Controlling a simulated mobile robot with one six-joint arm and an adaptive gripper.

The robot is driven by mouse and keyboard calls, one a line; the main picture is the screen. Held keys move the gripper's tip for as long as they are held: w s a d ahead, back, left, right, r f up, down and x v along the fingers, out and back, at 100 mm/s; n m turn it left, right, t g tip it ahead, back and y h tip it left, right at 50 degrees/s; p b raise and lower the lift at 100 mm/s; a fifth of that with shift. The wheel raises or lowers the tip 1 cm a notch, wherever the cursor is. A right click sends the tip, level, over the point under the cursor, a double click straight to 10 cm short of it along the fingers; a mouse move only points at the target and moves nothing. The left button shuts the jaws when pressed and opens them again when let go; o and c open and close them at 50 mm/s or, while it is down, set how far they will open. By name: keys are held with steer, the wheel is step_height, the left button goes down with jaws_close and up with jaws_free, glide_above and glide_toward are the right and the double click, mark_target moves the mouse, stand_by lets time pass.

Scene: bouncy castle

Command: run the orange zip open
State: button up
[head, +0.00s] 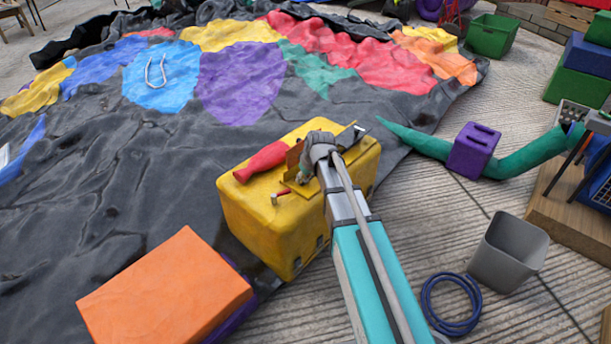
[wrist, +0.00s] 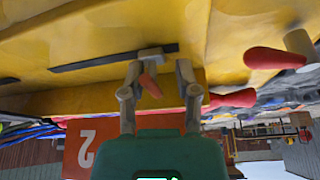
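In the wrist view a dark zip strip (wrist: 110,60) runs across a yellow surface. A grey slider (wrist: 150,52) sits at its right part, with a small orange pull tab (wrist: 150,86) hanging from it. My gripper (wrist: 160,73) is open, one finger on each side of the tab; I see gaps between the fingers and the tab. In the head view my gripper (head: 316,152) is over the top of a yellow block (head: 258,229). My own arm and gripper hide much of the block's top there, and I cannot make out the orange tab.
A thick red piece (head: 262,160) and a small red-tipped piece (head: 281,196) are on the block's top, left of my gripper. An orange block (head: 165,291) stands front left. A grey bin (head: 508,253) and a blue coil (head: 451,303) are on the paving at right.

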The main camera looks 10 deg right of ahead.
steer(key=shift+w+d, duration=0.1)
stand_by(0.3)
steer(key=w+d, duration=0.7)
steer(key=shift+d, duration=0.25)
steer(key=shift+d+r+p, duration=0.25)
steer(key=shift+r+p, duration=0.05)
steer(key=shift+r, duration=0.05)
steer(key=s+r+p, duration=0.5)
steer(key=r+p, duration=0.4)
steer(key=s+r+m+g+p, duration=0.1)
steer(key=s+r+p, duration=0.4)
steer(key=r+p, duration=0.5)
steer(key=s+r+m+p, duration=0.1)
steer(key=s+r+p, duration=0.4)
steer(key=r+p, duration=0.4)
steer(key=shift+r+g+h+p, duration=0.2)
steer(key=shift+g+h+p, duration=0.15)
steer(key=shift+p, duration=0.35)
steer(key=shift+d, duration=0.1)
stand_by(0.4)
steer(key=shift+w+d+f+n+t+b, duration=0.1)
steer(key=shift+w+f+n+t+b, duration=0.55)
steer(key=shift+w+f+b, duration=1.5)
steer(key=shift+w+f+n+t+b, duration=0.25)
steer(key=shift+w+f+n+b, duration=0.65)
steer(key=shift+f+b, duration=2.55)
steer(key=shift+w+d+f+n+t+b, duration=0.1)
steer(key=shift+w+f+n+t+b, duration=0.35)
steer(key=shift+w+f+n+b, duration=1.55)
